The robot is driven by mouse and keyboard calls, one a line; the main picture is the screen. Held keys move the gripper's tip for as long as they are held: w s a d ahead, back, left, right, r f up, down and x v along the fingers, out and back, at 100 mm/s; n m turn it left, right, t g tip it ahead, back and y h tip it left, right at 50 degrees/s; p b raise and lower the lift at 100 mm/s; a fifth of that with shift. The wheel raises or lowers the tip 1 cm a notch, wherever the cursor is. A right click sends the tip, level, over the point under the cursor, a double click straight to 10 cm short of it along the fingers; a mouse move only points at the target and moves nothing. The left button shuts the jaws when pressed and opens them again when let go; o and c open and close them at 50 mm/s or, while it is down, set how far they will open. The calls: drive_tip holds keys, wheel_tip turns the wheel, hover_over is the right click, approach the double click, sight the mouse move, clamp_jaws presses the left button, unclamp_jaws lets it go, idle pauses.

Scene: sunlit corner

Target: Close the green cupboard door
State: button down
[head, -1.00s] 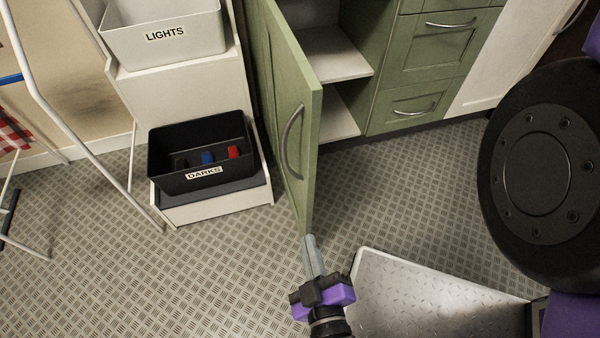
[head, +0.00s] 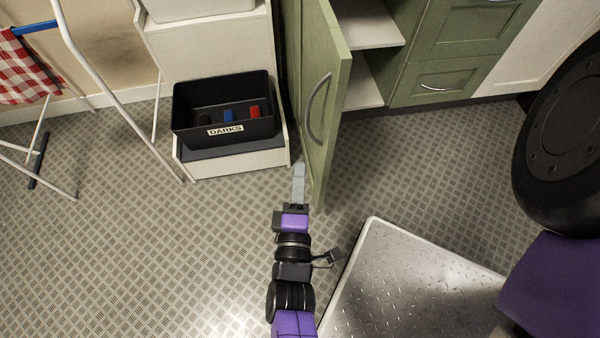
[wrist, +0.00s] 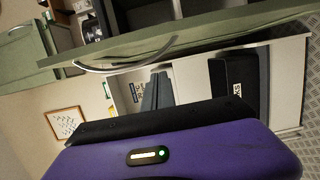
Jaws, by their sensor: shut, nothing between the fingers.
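The green cupboard door (head: 329,110) stands wide open, its free edge toward me and its curved metal handle (head: 314,108) on the left face. The open cupboard with pale shelves (head: 366,92) shows to its right. My gripper (head: 299,168) is shut and empty, just left of the door's lower free end, on the handle side. I cannot tell whether it touches the door. In the wrist view the green door (wrist: 200,32) and its handle (wrist: 125,65) cross the upper part, and the gray fingers (wrist: 156,95) are partly hidden.
A black bin labelled DARKS (head: 224,108) sits on a white stand (head: 238,164) left of the door, close to my gripper. A white drying rack (head: 110,95) with a checked cloth (head: 27,65) is at far left. Open patterned floor (head: 150,240) lies at front left.

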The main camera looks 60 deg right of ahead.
drive_tip(key=s+d+b, duration=0.1)
drive_tip(key=d, duration=0.6)
drive_tip(key=shift+s, duration=0.15)
